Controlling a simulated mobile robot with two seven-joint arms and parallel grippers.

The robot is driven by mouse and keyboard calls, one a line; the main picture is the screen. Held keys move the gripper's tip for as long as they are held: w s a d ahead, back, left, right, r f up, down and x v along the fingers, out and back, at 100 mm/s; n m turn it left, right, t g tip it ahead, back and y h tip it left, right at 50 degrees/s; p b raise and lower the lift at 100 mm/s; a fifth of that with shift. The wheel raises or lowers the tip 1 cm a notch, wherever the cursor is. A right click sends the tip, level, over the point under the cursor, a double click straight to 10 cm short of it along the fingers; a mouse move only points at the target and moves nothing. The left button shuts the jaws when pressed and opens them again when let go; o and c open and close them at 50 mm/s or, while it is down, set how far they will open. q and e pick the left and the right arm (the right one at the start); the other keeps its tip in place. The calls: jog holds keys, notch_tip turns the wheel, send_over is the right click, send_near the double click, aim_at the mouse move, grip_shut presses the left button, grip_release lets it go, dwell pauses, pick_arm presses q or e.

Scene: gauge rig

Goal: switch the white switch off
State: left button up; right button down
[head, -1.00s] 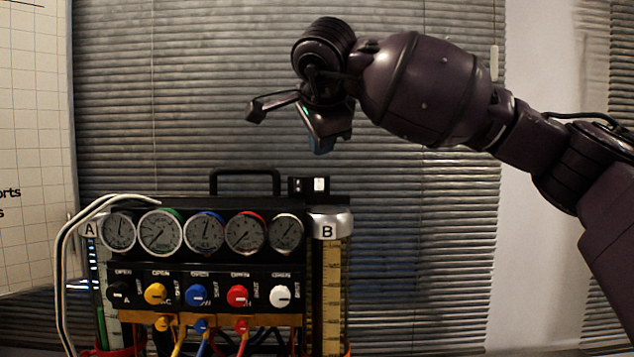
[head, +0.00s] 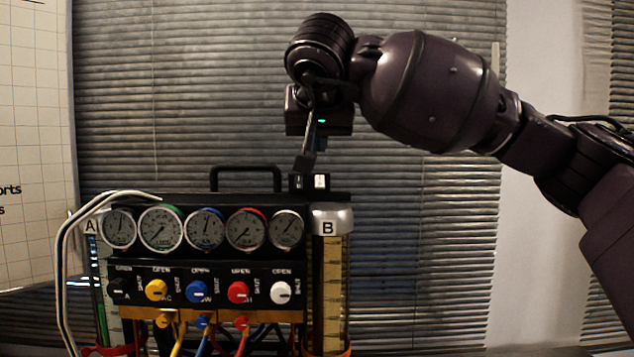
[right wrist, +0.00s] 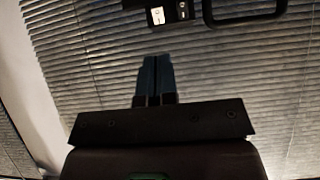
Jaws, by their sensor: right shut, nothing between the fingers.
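The white switch (head: 321,181) sits on a small black box on top of the gauge rig, right of the carry handle. A black switch (head: 297,182) is beside it on the left. The white switch also shows at the top of the right wrist view (right wrist: 157,16), with the black switch (right wrist: 182,11) to its right there. I cannot tell which way the white switch is set. My right gripper (head: 304,163) is shut and empty, pointing down just above the box, nearer the black switch's side. Its closed fingers (right wrist: 155,70) show in the right wrist view, apart from the switches. My left gripper is out of view.
The rig's carry handle (head: 245,176) stands left of the switch box. Below are several round gauges (head: 205,229) and coloured knobs (head: 238,292). A cylinder marked B (head: 328,270) is at the right, and white cables (head: 68,270) loop at the left. Space right of the rig is free.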

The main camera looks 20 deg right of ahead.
dwell(0.3)
jog(key=p, duration=0.2)
send_near(317, 187)
jog(key=x, duration=0.7)
jog(key=shift+w+f, duration=0.15)
